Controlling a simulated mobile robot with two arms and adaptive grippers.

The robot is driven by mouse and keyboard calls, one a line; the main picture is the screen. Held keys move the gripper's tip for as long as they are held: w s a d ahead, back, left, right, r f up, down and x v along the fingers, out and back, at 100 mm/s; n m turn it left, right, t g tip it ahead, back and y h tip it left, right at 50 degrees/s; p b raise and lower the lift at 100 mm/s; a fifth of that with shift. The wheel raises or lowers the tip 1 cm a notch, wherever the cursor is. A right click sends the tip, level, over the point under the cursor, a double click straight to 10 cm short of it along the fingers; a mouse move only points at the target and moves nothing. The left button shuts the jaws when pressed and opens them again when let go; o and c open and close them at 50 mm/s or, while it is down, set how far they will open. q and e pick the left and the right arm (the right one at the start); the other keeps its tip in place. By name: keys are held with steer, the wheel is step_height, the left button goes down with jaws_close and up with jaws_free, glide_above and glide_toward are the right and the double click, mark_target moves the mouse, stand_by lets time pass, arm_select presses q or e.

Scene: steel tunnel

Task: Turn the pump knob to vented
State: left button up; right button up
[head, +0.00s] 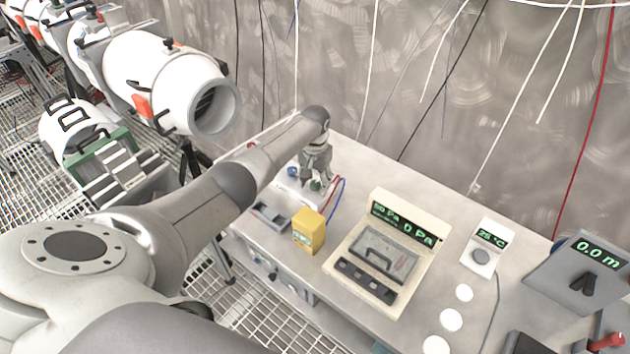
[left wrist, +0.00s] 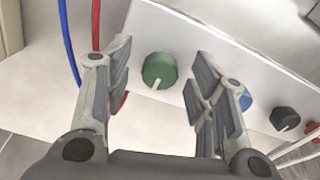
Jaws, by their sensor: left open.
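A white box (head: 290,186) with coloured knobs stands on the bench in the head view, partly hidden by my left gripper (head: 316,181). In the left wrist view its face carries a green knob (left wrist: 159,70) with a white pointer mark toward the picture's bottom, a blue knob (left wrist: 246,98), a black knob (left wrist: 285,119) and a red knob (left wrist: 313,131). I cannot read any label, so I cannot tell which is the pump knob. My left gripper (left wrist: 163,58) is open, its fingers on either side of the green knob with gaps visible. My right gripper is not in view.
A yellow box (head: 309,231) stands close in front of the white box. Blue and red hoses (head: 340,195) run beside it. A cream display console (head: 385,255), a temperature unit (head: 486,247) and a grey panel reading 0.0 m (head: 580,275) stand further right.

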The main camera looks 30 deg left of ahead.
mark_target(315, 184)
arm_select(q)
step_height(315, 184, up, 12)
stand_by(0.6)
steer(key=shift+s+f, duration=0.1)
stand_by(0.4)
